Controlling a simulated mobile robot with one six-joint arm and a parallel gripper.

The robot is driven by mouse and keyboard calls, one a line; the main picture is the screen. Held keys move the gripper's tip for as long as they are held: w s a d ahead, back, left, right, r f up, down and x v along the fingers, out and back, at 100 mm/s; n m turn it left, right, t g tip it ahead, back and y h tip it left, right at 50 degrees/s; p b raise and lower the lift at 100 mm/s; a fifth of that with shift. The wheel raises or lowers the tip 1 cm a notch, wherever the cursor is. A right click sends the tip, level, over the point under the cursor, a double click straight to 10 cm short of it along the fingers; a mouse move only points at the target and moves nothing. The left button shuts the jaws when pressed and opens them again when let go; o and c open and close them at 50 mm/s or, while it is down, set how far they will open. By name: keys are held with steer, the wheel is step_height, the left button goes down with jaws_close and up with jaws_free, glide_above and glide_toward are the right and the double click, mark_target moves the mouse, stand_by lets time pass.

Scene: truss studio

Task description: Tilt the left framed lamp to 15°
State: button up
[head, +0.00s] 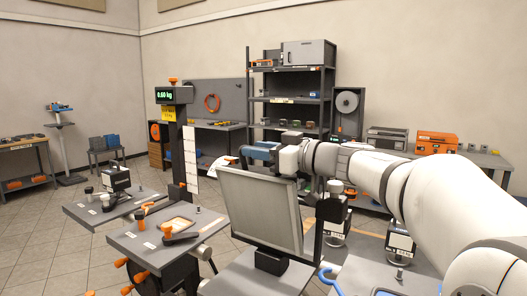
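A framed lamp with a pale grey, flat panel (258,208) stands in the middle of the head view, on a black foot on a grey table. Its panel leans a little; I cannot read its angle. I see no second framed lamp clearly, so I cannot tell whether this is the left one. My white arm reaches in from the right. My gripper (258,152), with blue and grey parts, is just above or behind the panel's top edge. I cannot tell whether it touches the frame. The fingertips are too small and partly hidden to show their opening.
To the left, grey tables carry orange-knobbed fixtures (178,230) and a black box (115,178). A post holds a display (175,95) reading 0.60 kg. White-and-black boxes (398,243) stand right, under my arm. A shelf rack (290,100) stands behind.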

mark_target(292, 179)
steer(key=shift+d, duration=0.1)
steer(key=shift+s+d, duration=0.2)
steer(key=shift+d, duration=0.15)
steer(key=b+v, duration=0.1)
steer(key=v, duration=0.6)
steer(key=shift+a, duration=0.1)
